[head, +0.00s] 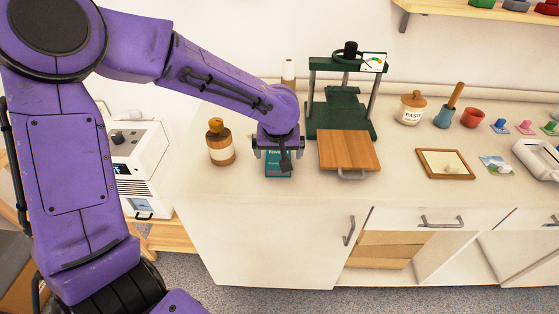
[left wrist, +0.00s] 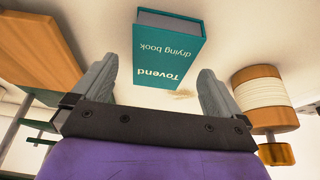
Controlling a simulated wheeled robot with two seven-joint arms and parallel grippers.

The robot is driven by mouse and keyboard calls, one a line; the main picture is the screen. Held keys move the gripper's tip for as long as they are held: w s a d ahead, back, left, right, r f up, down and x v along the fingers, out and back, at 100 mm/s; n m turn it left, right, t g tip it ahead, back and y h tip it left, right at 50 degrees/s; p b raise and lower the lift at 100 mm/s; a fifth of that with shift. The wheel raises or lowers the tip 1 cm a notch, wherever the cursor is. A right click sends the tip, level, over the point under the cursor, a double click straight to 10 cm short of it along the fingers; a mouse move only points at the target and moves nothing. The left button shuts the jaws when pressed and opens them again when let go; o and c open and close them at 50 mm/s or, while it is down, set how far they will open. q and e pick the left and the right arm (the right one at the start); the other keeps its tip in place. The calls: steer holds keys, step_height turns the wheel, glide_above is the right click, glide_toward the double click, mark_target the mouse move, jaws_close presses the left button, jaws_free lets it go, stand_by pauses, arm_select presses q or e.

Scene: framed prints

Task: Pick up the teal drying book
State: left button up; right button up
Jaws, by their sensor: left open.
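The teal drying book (head: 278,168) sits on the white counter, partly hidden behind my left gripper in the head view. In the left wrist view the teal book (left wrist: 168,52) shows its cover, with the words "Tovend drying book" upside down. My left gripper (head: 278,150) is open above the book; its fingers (left wrist: 157,85) are on either side of the lower part of the cover in the picture. I cannot tell how deep the book lies between them, and no grip on it shows. My right gripper is not in view.
A brown bottle (head: 221,148) stands left of the book. A wooden board (head: 348,151) with a handle lies close on the right, before a green press (head: 343,108). A paste jar (head: 411,108) and a framed print (head: 445,163) are farther right.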

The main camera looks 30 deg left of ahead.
mark_target(278, 157)
arm_select(q)
steer(key=shift+x, duration=1.35)
steer(key=shift+f, duration=0.2)
steer(key=c, duration=1.2)
steer(key=shift+r, duration=0.15)
